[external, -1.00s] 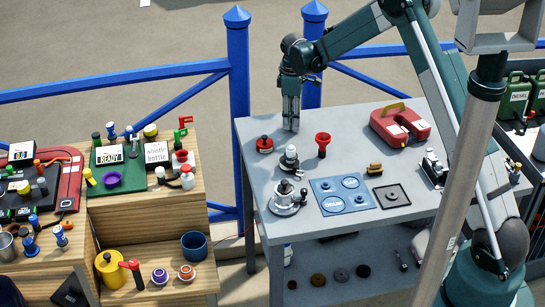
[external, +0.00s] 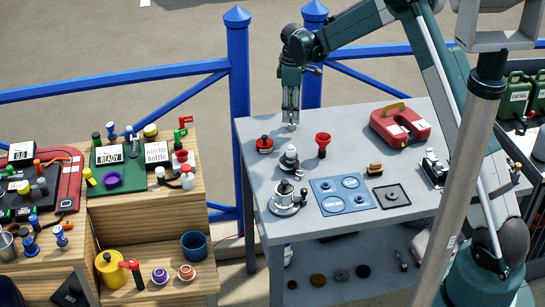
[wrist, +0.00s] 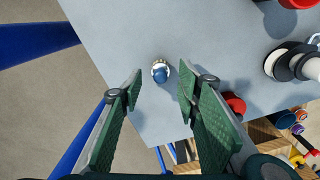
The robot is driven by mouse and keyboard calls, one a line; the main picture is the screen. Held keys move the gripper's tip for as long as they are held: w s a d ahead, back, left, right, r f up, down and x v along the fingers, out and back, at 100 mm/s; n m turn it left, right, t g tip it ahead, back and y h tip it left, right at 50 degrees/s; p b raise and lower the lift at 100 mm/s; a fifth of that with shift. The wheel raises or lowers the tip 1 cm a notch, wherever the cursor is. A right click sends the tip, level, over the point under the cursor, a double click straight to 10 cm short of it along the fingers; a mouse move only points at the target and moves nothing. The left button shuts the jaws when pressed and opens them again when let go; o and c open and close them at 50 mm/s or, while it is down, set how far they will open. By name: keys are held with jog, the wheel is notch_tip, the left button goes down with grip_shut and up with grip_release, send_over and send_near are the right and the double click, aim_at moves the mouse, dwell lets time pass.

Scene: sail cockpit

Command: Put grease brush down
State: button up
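My gripper (external: 291,118) points straight down over the far left corner of the grey table. In the wrist view its two green fingers stand well apart with nothing clamped between them. A small upright item with a blue top and a pale metallic rim (wrist: 160,71) stands on the table below, between the fingertips in that view. It is probably the grease brush, but its shape is hard to make out from above. In the external view only a small pale bit of it (external: 291,127) shows just under the fingertips.
The grey table (external: 255,150) also holds a red-topped pot (external: 264,145), a red funnel (external: 323,140), a white-and-black fitting (external: 289,158), a red horseshoe-shaped case (external: 385,125) and a blue mat (external: 325,201). A blue railing (external: 239,80) runs behind. Bare tabletop lies right of my gripper.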

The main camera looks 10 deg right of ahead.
notch_tip(320, 180, up, 8)
jog(key=shift+r, duration=0.25)
dwell(1.0)
jog(key=s+d+r+m+t, duration=0.2)
jog(key=s+d+r+m, duration=0.1)
jog(key=s+d+r, duration=0.65)
jog(key=s+d+r+m+t, duration=0.1)
jog(key=s+d+r+m, duration=0.35)
jog(key=s+r, duration=0.75)
jog(key=s+d+f+m+t, duration=0.1)
jog(key=s+d+m, duration=0.1)
jog(key=s, duration=0.7)
jog(key=s+d+f+m+t, duration=0.1)
jog(key=s+d, duration=0.4)
jog(key=s, duration=0.5)
jog(key=s+d+f+m+t, duration=0.1)
jog(key=s+d+m+t, duration=0.1)
jog(key=s, duration=0.7)
jog(key=shift+s+d+f+m, duration=0.15)
jog(key=shift+s+d+m, duration=0.3)
jog(key=shift+d, duration=0.75)
